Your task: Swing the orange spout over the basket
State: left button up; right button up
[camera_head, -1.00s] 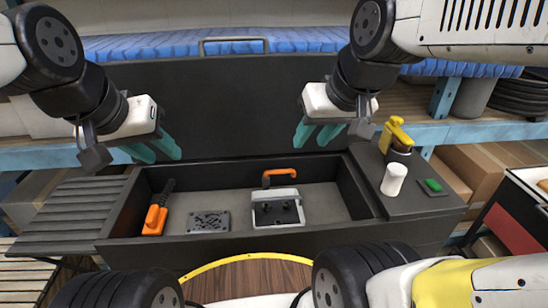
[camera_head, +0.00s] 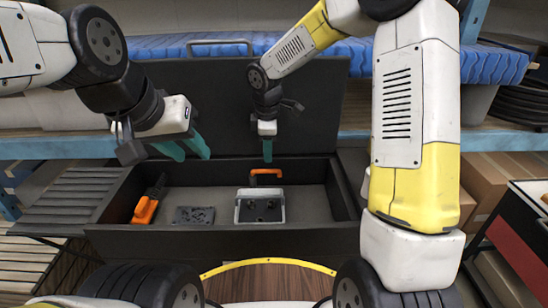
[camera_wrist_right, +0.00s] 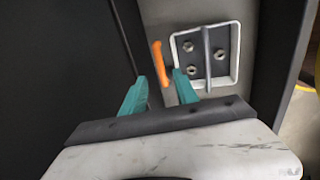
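The orange spout (camera_head: 266,173) is an arched tube at the back of the dark sink, just behind the basket. The basket (camera_head: 237,212) has a pale rim and several round things inside. My right gripper (camera_head: 267,150) hangs just above the spout, seen edge-on. In the right wrist view its teal fingers (camera_wrist_right: 162,84) are apart, with the spout (camera_wrist_right: 157,60) showing between and beyond their tips, left of the basket (camera_wrist_right: 238,55). I cannot tell whether they touch the spout. My left gripper (camera_head: 187,149) is open and empty above the sink's left back edge.
An orange-handled tool (camera_head: 146,208) and a dark perforated plate (camera_head: 195,216) lie in the sink left of the basket. A ribbed drainboard (camera_head: 65,205) is at the left. My right arm hides the right-hand counter. A tall dark panel (camera_head: 215,105) stands behind the sink.

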aim_at(268, 171)
jog(key=f, duration=0.2)
jog(key=w+f, duration=0.1)
jog(key=f, duration=0.5)
jog(key=shift+w, duration=0.3)
jog(key=shift+r, duration=0.1)
grip_shut()
dwell(1.0)
